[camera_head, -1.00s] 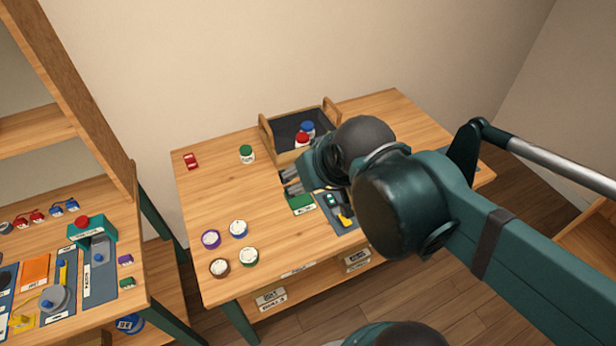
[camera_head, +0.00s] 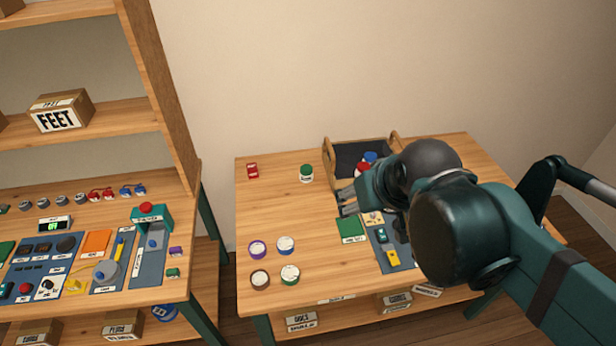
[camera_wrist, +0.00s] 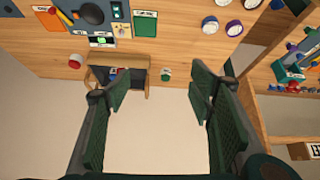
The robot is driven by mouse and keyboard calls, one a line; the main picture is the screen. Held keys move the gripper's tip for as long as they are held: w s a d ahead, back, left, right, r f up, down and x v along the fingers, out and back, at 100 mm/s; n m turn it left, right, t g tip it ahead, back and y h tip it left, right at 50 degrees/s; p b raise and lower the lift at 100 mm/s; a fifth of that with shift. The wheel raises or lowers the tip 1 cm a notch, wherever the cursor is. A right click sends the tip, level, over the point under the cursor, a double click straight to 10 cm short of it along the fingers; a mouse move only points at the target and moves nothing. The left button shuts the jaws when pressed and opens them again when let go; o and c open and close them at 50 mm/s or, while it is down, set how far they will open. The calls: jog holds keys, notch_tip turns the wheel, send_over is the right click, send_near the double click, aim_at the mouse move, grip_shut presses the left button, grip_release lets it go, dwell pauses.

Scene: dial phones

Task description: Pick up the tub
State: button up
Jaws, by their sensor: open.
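Several tubs are in view, and I cannot tell which one the task means. A white tub with a green lid (camera_head: 306,173) stands upright on the table, left of the wooden crate (camera_head: 328,168). A red-lidded tub (camera_head: 362,169) and a blue-lidded tub (camera_head: 371,157) are in the crate. Purple (camera_head: 257,249), blue (camera_head: 285,244), brown (camera_head: 259,279) and green-rimmed (camera_head: 290,273) round tubs with white tops sit at the table's front left. My gripper (camera_head: 345,193) is above the table near the crate's front. In the wrist view its fingers (camera_wrist: 158,88) are spread and empty.
A shelf unit (camera_head: 175,110) stands left, beyond a gap. The table's middle left is clear.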

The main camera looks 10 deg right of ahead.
jog(key=w+r+n+g, duration=0.2)
jog(key=w+n, duration=0.2)
jog(key=w, duration=0.9)
jog(key=n+g, duration=0.5)
jog(key=n, duration=0.5)
send_over(306, 168)
jog(key=f, duration=1.7)
jog(key=f+p, duration=0.1)
jog(key=f, duration=0.7)
jog(key=shift+s+f, duration=0.15)
jog(key=shift+s, duration=0.2)
jog(key=shift+w+f+n, duration=0.25)
jog(key=shift+f+n, duration=0.05)
jog(key=shift+f, duration=0.35)
jog(key=shift+f, duration=1.25)
jog(key=shift+f+b, duration=0.4)
jog(key=shift+f, duration=2.2)
